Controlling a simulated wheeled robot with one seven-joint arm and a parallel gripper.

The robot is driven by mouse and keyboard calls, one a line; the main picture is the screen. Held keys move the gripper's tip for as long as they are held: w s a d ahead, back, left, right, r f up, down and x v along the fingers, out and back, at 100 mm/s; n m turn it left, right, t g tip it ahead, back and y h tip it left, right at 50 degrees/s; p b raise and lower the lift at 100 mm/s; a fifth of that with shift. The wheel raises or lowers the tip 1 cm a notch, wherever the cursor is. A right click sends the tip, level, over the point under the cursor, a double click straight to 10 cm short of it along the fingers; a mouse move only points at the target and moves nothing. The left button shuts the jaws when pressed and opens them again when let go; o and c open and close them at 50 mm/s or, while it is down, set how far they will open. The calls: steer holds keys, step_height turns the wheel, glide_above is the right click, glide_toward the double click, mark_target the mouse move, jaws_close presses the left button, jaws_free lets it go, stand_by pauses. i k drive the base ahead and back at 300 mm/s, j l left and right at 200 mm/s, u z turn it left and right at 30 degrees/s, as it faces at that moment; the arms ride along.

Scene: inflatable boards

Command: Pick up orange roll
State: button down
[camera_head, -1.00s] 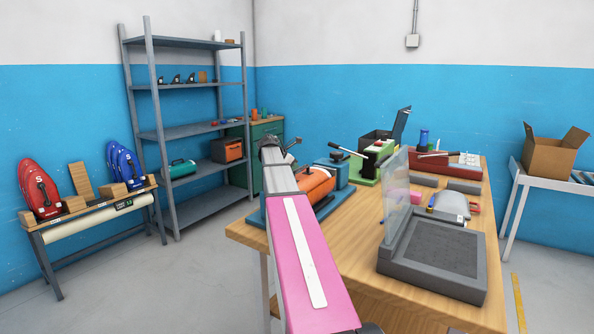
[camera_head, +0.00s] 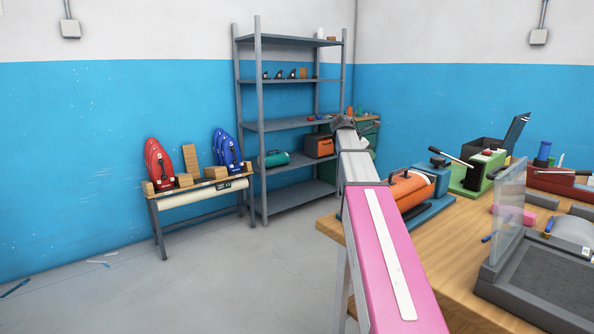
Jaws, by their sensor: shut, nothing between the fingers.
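An orange roll (camera_head: 411,189) with a dark handle lies in a blue cradle (camera_head: 428,213) on the wooden table, just right of my pink and grey arm, which hides its left part. A boxier orange case (camera_head: 319,146) sits on a lower shelf of the grey rack, beside a teal roll (camera_head: 274,159). My gripper (camera_head: 347,124) is at the far end of the outstretched arm. It looks small and dark in front of the rack's right side. It is shut and empty, apart from the orange roll.
The wooden table (camera_head: 440,262) carries a clear upright panel (camera_head: 503,215), a green press (camera_head: 481,172) and a dark tray. A grey shelf rack (camera_head: 285,124) and a low bench (camera_head: 203,190) with red and blue boards stand by the wall. The floor at left is mostly clear.

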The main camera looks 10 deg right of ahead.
mark_target(410, 189)
steer(key=j, duration=1.5)
steer(key=k, duration=0.05)
